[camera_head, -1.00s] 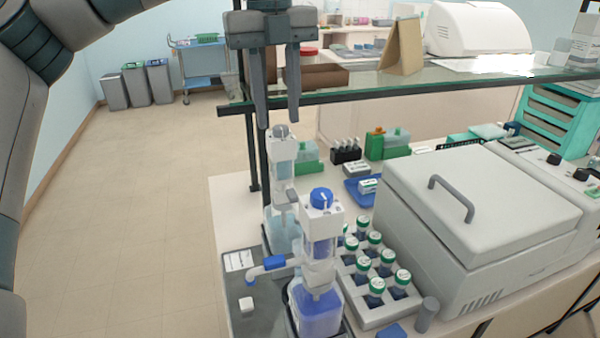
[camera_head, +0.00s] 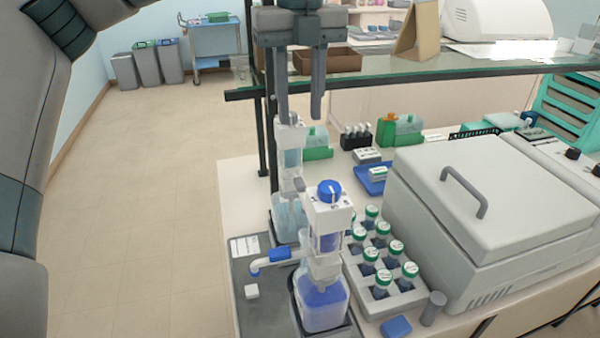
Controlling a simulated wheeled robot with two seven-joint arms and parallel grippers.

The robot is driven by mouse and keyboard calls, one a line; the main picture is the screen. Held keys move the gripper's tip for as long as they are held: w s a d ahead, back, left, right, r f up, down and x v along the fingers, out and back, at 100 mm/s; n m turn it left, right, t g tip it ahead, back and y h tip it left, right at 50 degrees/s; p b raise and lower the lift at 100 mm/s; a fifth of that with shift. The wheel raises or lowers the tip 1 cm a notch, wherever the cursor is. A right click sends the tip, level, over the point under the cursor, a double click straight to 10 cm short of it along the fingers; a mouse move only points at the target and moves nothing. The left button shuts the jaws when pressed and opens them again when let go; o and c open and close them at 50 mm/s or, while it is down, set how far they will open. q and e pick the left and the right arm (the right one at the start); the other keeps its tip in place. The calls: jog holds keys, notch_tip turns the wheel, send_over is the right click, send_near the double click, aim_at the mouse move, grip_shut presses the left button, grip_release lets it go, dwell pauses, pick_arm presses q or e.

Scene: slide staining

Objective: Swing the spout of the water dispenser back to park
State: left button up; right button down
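Two pump dispensers stand one behind the other on the bench. The rear one (camera_head: 292,160) has a clear, pale blue bottle, which looks like water; its spout cannot be made out. The front one (camera_head: 325,240) has a blue knob and a bottle of darker blue liquid. A white spout with a blue sleeve (camera_head: 277,257) points left from about the front one. My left gripper (camera_head: 299,118) hangs fingers down at the rear dispenser's top, open, with a clear gap between its fingers. One fingertip partly covers that top; contact cannot be told. My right gripper is out of view.
A rack of green-capped bottles (camera_head: 400,299) and a large grey lidded machine (camera_head: 480,220) stand to the right. A glass shelf (camera_head: 400,75) runs behind the gripper.

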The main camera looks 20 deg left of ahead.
aim_at(300, 181)
pick_arm(q)
notch_tip(300, 181, down, 14)
jog(key=p, duration=0.4)
jog(key=shift+r+p, duration=0.2)
jog(key=shift+p, duration=0.1)
jog(key=shift+f, duration=0.6)
jog(key=shift+c, duration=0.4)
grip_shut()
